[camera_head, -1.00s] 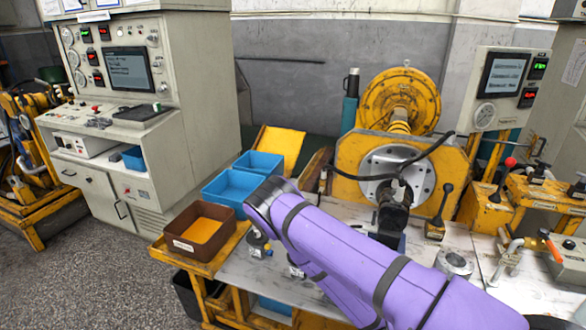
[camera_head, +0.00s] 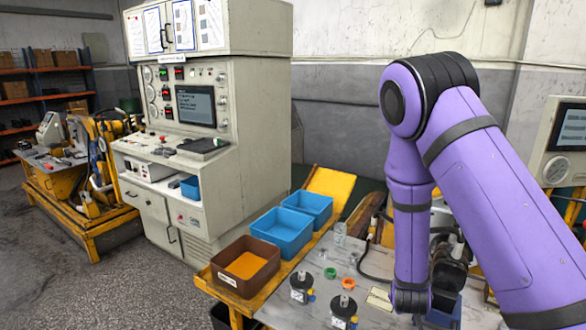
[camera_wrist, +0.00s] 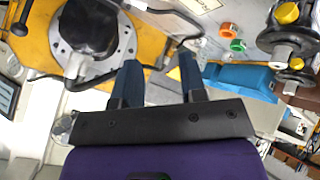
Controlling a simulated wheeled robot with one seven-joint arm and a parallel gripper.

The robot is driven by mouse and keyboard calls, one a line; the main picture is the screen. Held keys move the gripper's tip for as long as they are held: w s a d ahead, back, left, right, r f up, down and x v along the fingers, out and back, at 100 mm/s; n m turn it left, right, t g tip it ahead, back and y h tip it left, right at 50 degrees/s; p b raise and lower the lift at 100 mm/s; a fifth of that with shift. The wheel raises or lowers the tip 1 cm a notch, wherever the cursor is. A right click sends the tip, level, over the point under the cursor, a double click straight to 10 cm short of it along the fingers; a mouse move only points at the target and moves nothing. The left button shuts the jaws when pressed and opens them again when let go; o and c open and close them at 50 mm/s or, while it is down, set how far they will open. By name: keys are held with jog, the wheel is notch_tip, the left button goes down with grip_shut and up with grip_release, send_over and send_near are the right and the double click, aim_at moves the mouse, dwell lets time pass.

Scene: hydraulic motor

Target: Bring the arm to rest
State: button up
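My purple arm (camera_head: 475,190) rises high on the right in the head view. Its elbow is bent at the top and its forearm (camera_head: 410,235) hangs down over the worktable. My gripper (camera_wrist: 160,65) shows in the wrist view with its two dark blue fingers apart and nothing between them. In the head view I cannot make out the gripper's fingers. The motor's round metal flange on its yellow mount (camera_wrist: 148,38) is at the upper left of the wrist view, apart from the fingers. In the head view my arm hides most of that motor.
Blue bins (camera_head: 283,232) and a brown bin (camera_head: 245,267) stand along the table's left edge. Orange (camera_head: 348,283) and green (camera_head: 330,272) rings and black-and-metal fittings (camera_head: 301,287) are on the table (camera_head: 275,310). A control cabinet (camera_head: 255,120) stands behind at left; floor at left is clear.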

jog(key=s+a+r+m+g+y, duration=0.1)
jog(key=s+a+r+y, duration=0.15)
jog(key=r, duration=1.05)
jog(key=s+a+r+m+y, duration=0.1)
jog(key=s+r+y, duration=0.25)
jog(key=r, duration=0.85)
jog(key=s+d+r, duration=0.1)
jog(key=s+r, duration=0.6)
jog(key=s, duration=0.4)
jog(key=s+d+r+g+h, duration=0.1)
jog(key=s+r, duration=0.6)
jog(key=s, duration=0.4)
jog(key=shift+s+d+r+g, duration=0.15)
jog(key=shift+d+r+g, duration=0.05)
jog(key=shift+d+g, duration=0.15)
